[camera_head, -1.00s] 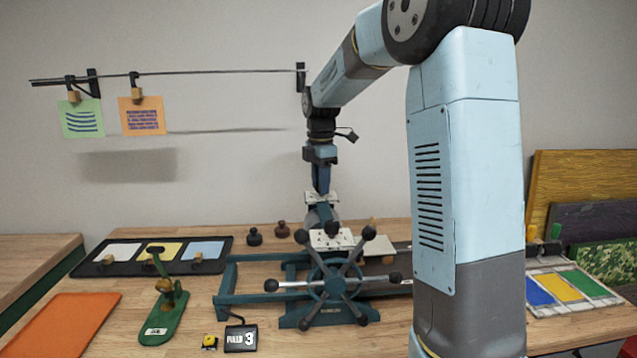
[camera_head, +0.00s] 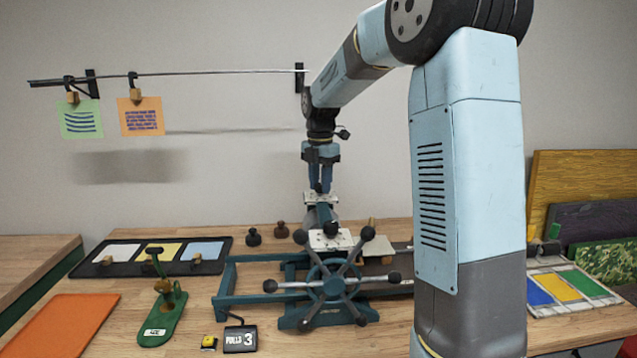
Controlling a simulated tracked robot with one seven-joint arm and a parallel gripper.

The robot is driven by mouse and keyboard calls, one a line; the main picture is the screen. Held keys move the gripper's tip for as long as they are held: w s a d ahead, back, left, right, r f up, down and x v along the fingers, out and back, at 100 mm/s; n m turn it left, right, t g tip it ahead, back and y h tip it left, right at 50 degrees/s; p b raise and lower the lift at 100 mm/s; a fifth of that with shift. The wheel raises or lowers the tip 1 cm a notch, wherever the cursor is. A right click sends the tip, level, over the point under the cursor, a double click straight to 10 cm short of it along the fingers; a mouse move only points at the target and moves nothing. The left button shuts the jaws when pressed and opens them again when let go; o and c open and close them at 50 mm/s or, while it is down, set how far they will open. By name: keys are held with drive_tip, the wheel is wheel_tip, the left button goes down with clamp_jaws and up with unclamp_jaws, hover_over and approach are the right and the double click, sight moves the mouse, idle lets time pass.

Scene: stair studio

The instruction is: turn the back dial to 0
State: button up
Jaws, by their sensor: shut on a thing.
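A teal press (camera_head: 245,307) with a spoked, black-knobbed wheel (camera_head: 333,288) stands on the workbench. My gripper (camera_head: 321,188) points straight down behind the wheel, above the white plate at the back of the press. Its two fingers are shut on a small part there, which I take to be the back dial. The dial's face and its numbers are too small and too hidden to read.
A green stapler-like tool (camera_head: 163,308) stands at the left front, near a black counter reading "PULLS 3" (camera_head: 240,339). A black tray (camera_head: 117,268) holds coloured cards. Colour pads (camera_head: 572,287) lie at the right. A rail (camera_head: 190,73) with hanging cards runs along the wall.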

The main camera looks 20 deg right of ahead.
drive_tip(key=shift+w, duration=0.1)
drive_tip(key=o, duration=1.1)
drive_tip(key=shift+c, duration=0.2)
wheel_tip(320, 180, up, 14)
drive_tip(key=shift+f, duration=0.2)
drive_tip(key=s+f+m+t, duration=0.2)
drive_tip(key=s+f+m, duration=0.1)
drive_tip(key=s+m, duration=0.5)
drive_tip(key=s+f+m+t, duration=0.1)
drive_tip(key=s+f+m, duration=0.2)
drive_tip(key=s+m, duration=0.5)
drive_tip(key=s+f+m+t, duration=0.2)
drive_tip(key=s+m, duration=0.7)
drive_tip(key=s, duration=0.9)
wheel_tip(320, 180, down, 2)
drive_tip(key=shift+a+f+t, duration=0.1)
drive_tip(key=shift+a+t, duration=0.2)
